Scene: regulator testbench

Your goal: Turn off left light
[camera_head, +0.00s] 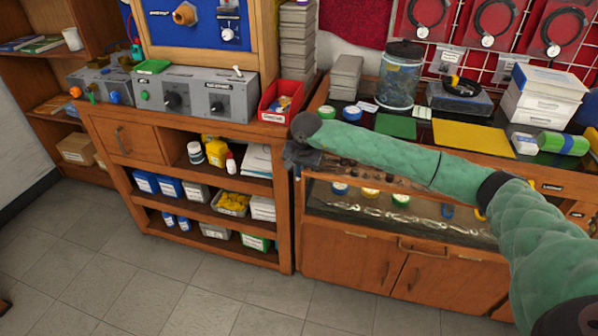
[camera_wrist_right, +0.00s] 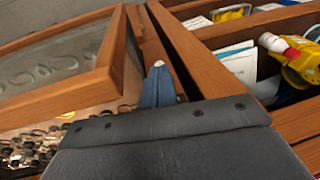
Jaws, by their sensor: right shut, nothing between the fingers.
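A grey control box (camera_head: 196,92) with black knobs, a small green button and white labels stands on the wooden bench under the blue panel. A second grey box (camera_head: 102,85) to its left carries green, blue and orange knobs or lamps. I cannot tell which part is the left light or whether it is lit. My right gripper (camera_head: 298,158) is by the front gap between the two wooden benches, to the right of and below the boxes, apart from them. Its fingers (camera_wrist_right: 158,86) are shut and empty in the right wrist view. My left gripper is out of view.
A red bin (camera_head: 282,102) stands on the bench right of the boxes. A glass-fronted display case (camera_head: 400,205) lies beneath my right arm. Open shelves (camera_head: 205,195) hold bottles and boxes. The floor (camera_head: 110,275) in front is clear.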

